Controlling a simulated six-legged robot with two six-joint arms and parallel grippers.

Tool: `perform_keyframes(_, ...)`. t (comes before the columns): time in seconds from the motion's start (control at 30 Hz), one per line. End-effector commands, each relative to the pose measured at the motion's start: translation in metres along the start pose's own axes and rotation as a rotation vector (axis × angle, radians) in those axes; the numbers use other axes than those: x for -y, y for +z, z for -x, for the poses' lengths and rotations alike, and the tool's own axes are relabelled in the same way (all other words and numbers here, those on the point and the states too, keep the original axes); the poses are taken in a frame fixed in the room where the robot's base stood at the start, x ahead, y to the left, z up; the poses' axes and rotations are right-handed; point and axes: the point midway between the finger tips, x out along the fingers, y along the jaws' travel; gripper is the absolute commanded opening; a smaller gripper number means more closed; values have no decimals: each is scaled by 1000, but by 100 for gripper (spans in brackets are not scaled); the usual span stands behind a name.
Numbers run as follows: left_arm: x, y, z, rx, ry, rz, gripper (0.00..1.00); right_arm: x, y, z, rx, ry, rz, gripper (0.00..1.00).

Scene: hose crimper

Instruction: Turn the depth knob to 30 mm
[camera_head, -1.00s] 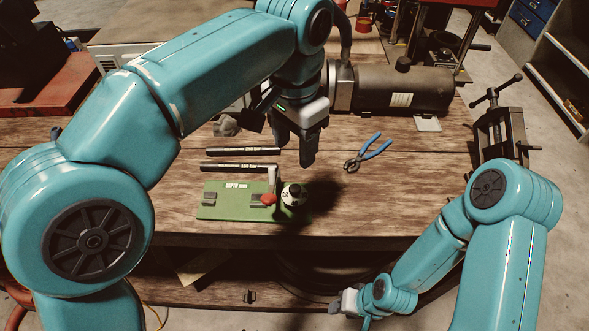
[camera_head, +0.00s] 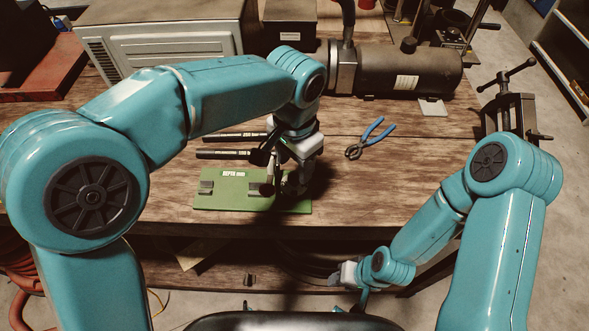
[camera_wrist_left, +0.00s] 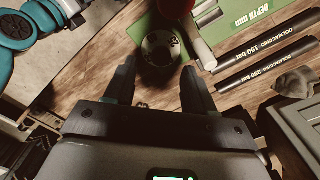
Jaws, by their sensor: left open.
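The green depth plate (camera_head: 235,203) lies near the table's front edge and bears a "DEPTH mm" label. In the left wrist view, its round knob (camera_wrist_left: 157,47), with a pale marked rim and dark shaded middle, is just beyond my fingertips; I cannot read its setting. In the head view the knob is mostly hidden by my left gripper (camera_head: 285,187), which is over the plate's right part. In the left wrist view my left gripper (camera_wrist_left: 158,74) is open, its fingers spread to either side below the knob. My right gripper (camera_head: 345,275) hangs low in front of the table; its jaws are unclear.
Two black labelled rods (camera_head: 228,154) lie behind the plate. Blue-handled pliers (camera_head: 369,139) lie to the right. A dark cylindrical machine (camera_head: 410,75) and a grey box (camera_head: 160,37) stand at the back. A vise (camera_head: 509,108) is at the right edge. A grey post (camera_wrist_left: 199,48) stands beside the knob.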

Motion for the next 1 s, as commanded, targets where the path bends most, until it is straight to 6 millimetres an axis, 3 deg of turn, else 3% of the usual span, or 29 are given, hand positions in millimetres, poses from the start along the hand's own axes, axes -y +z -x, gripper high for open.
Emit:
perform_keyframes(0.23,2,-1,-35,1,0,1,55,1,0,3,0,0,0,43)
perform_keyframes(0.6,2,-2,-42,-1,0,0,55,1,0,3,0,0,0,43)
perform_keyframes(0.77,3,-2,-41,-1,0,0,3,1,0,3,0,0,0,43)
perform_keyframes(1.0,2,-2,-41,-1,0,9,0,1,0,3,0,0,0,43)
